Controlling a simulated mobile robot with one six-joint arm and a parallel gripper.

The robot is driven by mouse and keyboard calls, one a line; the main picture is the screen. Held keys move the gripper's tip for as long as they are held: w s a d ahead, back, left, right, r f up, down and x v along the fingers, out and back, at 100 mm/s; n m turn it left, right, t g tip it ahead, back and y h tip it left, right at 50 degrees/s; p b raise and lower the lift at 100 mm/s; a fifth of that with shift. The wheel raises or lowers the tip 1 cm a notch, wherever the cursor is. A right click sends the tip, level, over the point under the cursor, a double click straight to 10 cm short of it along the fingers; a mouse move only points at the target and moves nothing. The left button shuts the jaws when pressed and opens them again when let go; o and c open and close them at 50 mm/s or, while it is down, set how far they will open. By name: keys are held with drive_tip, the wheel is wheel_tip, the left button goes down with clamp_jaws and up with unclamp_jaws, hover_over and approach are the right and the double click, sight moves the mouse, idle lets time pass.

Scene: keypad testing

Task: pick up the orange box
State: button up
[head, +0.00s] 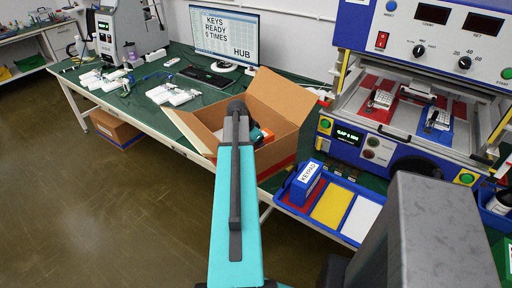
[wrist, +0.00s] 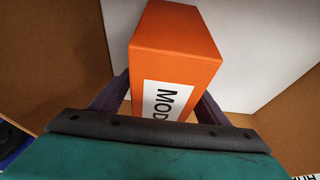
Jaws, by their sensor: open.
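The orange box (wrist: 175,50) stands in the middle of the wrist view, inside an open cardboard box (head: 285,103). A white label reading "MOD" is on its near face, and its lower part is hidden behind my gripper. My gripper (wrist: 162,98) is open, with one dark finger on each side of the orange box; whether they touch it I cannot tell. In the head view my arm reaches over the cardboard box and hides most of its inside, with only a bit of orange showing at the right.
The cardboard box stands on a green workbench (head: 150,115), its flaps open and its walls close around my gripper. To the right are a blue tray (head: 282,207) with a blue "KEYPAD" box (head: 306,184) and a large test machine (head: 415,75). A monitor (head: 225,38) stands behind.

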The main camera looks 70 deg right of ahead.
drive_tip(key=shift+s+d+f, duration=0.1)
drive_tip(key=shift+d+f, duration=0.1)
drive_tip(key=shift+f, duration=0.35)
drive_tip(key=c, duration=1.3)
drive_tip(key=shift+r, duration=0.1)
drive_tip(key=shift+r+b, duration=1.15)
drive_tip(key=shift+r, duration=3.8)
